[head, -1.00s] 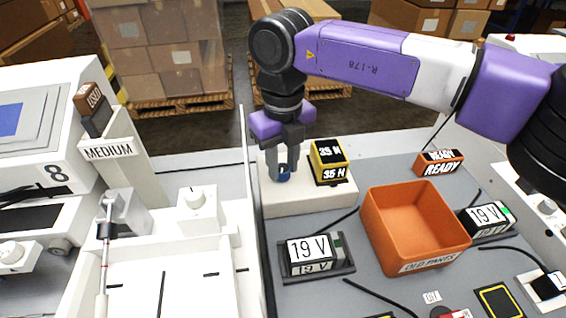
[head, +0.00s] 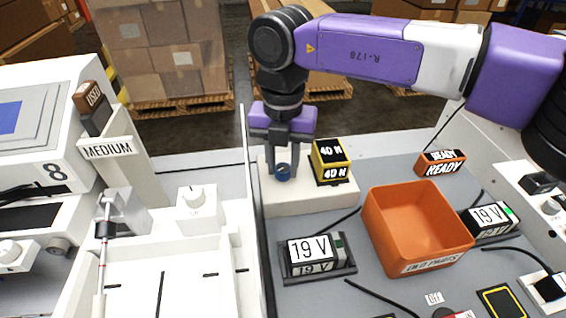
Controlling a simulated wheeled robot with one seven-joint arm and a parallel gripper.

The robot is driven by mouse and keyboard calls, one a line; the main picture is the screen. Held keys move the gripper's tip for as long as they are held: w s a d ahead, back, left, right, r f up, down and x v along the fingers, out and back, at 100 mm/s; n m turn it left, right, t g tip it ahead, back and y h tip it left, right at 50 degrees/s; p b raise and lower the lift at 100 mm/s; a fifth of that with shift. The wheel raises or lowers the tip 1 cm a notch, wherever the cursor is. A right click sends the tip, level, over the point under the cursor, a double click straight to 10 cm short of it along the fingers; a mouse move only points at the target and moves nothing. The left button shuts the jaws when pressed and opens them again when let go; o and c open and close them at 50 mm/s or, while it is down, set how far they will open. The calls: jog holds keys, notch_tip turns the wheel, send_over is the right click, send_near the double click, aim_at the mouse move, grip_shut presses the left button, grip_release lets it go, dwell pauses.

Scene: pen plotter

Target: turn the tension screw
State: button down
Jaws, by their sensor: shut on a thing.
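The tension screw has a blue knob (head: 283,173) on a cream block (head: 300,201) at the back of the grey bench. My gripper (head: 282,166) points down from above and is shut on the blue knob, with its fingers on either side. The fingers hide part of the knob. A yellow and black display (head: 330,162) on the same block, just right of my gripper, reads 40 N.
An orange bin (head: 418,227) labelled old parts stands right of the block. A 19 V unit (head: 314,255) lies in front, another 19 V unit (head: 490,219) at the right. A READY sign (head: 441,163) stands behind the bin. A white plotter (head: 160,245) fills the left.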

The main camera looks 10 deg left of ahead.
aim_at(283, 168)
dwell(0.3)
jog(key=c, duration=1.1)
grip_release()
jog(key=shift+o, duration=0.2)
notch_tip(283, 168, up, 8)
jog(key=shift+f+b, duration=0.1)
jog(key=shift+b, duration=0.3)
